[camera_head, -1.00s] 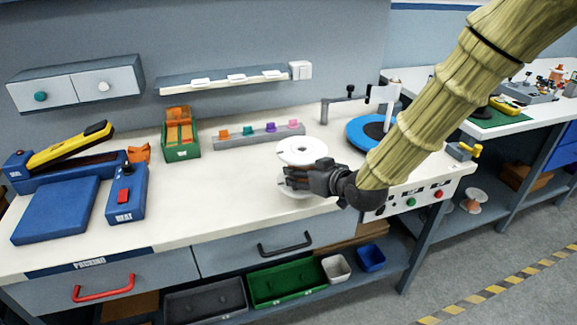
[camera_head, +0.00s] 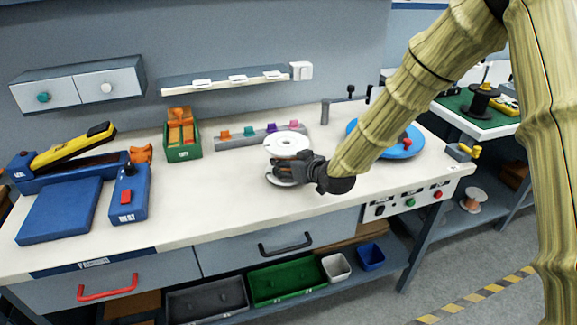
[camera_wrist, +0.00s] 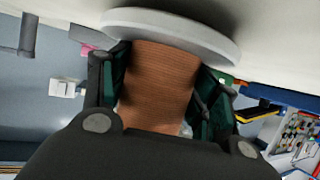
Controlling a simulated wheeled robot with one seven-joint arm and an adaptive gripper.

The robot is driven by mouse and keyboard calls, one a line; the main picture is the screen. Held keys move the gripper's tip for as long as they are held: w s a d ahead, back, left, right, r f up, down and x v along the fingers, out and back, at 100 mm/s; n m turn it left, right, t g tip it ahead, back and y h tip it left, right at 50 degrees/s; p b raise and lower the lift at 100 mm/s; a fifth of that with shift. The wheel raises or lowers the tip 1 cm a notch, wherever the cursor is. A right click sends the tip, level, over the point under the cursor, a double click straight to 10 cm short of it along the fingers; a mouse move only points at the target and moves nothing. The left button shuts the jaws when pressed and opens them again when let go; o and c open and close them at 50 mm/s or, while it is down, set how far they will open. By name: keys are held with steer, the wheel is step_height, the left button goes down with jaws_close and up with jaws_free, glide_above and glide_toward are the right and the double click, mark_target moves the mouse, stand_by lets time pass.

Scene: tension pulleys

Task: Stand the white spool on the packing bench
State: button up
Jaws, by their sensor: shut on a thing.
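The white spool (camera_head: 288,141) is upright over the packing bench (camera_head: 215,216), near the middle of its top. My gripper (camera_head: 290,170) is shut on the spool's middle, between its two flanges. In the wrist view the spool (camera_wrist: 160,85) shows a copper-brown wound core between my gripper's fingers (camera_wrist: 158,95) and a white flange. The lower flange is partly hidden by my gripper in the head view. I cannot tell whether it touches the bench top.
A blue round plate (camera_head: 400,142) lies right of my gripper. A grey rack with coloured pegs (camera_head: 250,136) and a green box (camera_head: 182,140) stand behind. A blue sealer (camera_head: 129,193) and blue pad (camera_head: 60,210) are at left. The bench front between is clear.

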steer(key=shift+f, duration=0.6)
steer(key=shift+f, duration=0.15)
steer(key=o, duration=1.7)
steer(key=shift+s+d, duration=0.25)
steer(key=b+v, duration=0.1)
steer(key=v, duration=1)
steer(key=shift+s+d, duration=0.1)
steer(key=shift+s, duration=0.05)
